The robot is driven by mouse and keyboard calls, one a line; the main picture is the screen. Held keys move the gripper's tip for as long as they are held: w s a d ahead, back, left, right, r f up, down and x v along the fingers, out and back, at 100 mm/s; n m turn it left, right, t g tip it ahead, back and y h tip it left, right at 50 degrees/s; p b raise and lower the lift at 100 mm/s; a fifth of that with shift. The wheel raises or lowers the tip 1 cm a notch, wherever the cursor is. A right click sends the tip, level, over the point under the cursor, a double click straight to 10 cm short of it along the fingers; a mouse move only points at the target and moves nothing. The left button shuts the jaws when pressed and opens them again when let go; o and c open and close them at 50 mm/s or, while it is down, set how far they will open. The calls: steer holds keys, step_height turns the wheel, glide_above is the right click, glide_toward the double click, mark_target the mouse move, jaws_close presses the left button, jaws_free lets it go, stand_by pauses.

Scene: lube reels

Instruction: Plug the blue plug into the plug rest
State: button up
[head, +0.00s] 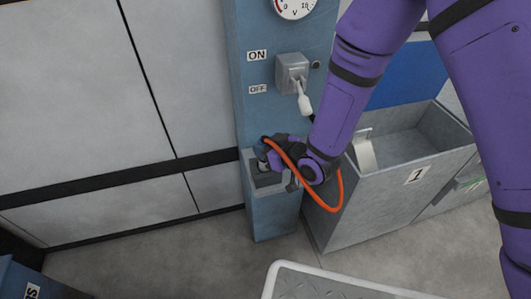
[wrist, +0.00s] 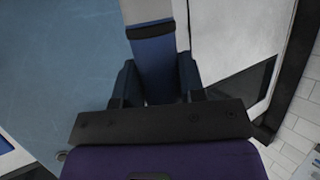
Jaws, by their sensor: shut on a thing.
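The blue plug (wrist: 157,72) sits between the two dark fingers of my gripper (wrist: 156,88) in the wrist view. It has a black band and a grey end pointing away from me. In the head view my gripper (head: 270,155) is shut on it just above a small open box on the blue post, which appears to be the plug rest (head: 262,199). An orange cable (head: 322,203) loops from the plug below my wrist. My gripper partly hides the plug and the box opening, so I cannot tell whether the plug touches the inside.
The blue post (head: 246,100) carries an ON/OFF lever (head: 303,100) and a gauge (head: 295,5) above my gripper. A grey bin (head: 362,205) marked 1 stands close on the right. A grey panelled wall (head: 80,100) is on the left. A white-edged plate (head: 310,285) is in front.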

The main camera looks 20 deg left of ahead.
steer(key=shift+f, duration=1.25)
steer(key=shift+f, duration=0.15)
steer(key=o, duration=1.1)
steer(key=shift+c, duration=0.2)
steer(key=v, duration=1.2)
